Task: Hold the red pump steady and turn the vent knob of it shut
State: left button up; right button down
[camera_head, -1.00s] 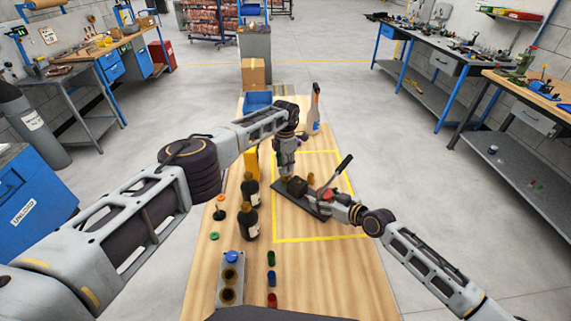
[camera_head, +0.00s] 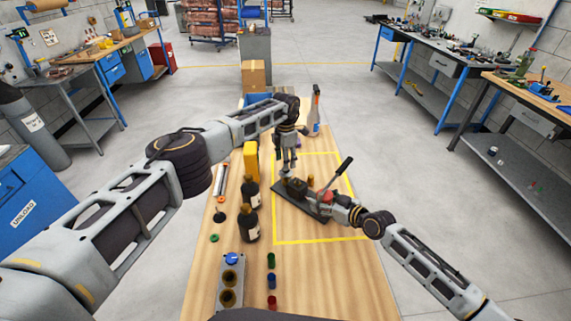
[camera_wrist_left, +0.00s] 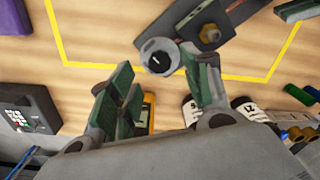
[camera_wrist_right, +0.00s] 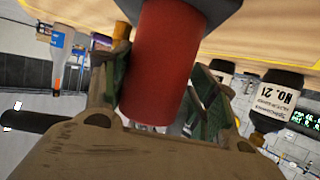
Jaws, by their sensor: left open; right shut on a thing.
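The red pump stands on a dark base plate (camera_head: 300,206) inside the yellow outline, its black lever (camera_head: 344,166) slanting up right. My right gripper (camera_head: 340,208) is shut on its red cylinder (camera_wrist_right: 160,70), which lies between both fingers in the right wrist view. My left gripper (camera_head: 288,168) is open and empty, just above the dark block (camera_head: 297,187) at the pump's left end. In the left wrist view a round knob (camera_wrist_left: 157,56) with a white mark on dark shows just past the open fingers, apart from them. A brass fitting (camera_wrist_left: 210,33) sits beside it.
Two dark bottles (camera_head: 249,222) and a yellow box (camera_head: 251,160) stand left of the outline. A spray bottle (camera_head: 315,112) stands behind the pump. Small coloured caps (camera_head: 271,281) and a holder (camera_head: 231,278) are at the front. The outline's front part is clear.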

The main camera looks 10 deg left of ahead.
jog(key=shift+s+f, duration=0.1)
jog(key=shift+f, duration=0.1)
pick_arm(q)
notch_tip(320, 180, up, 9)
jog(key=shift+f, duration=0.15)
jog(key=shift+a, duration=0.1)
pick_arm(e)
jog(key=c, duration=0.9)
grip_release()
jog(key=o, duration=0.5)
pick_arm(q)
jog(key=shift+w, duration=0.1)
pick_arm(e)
jog(key=shift+r, duration=0.1)
jog(key=shift+d+r, duration=0.1)
jog(key=shift+v, duration=5.85)
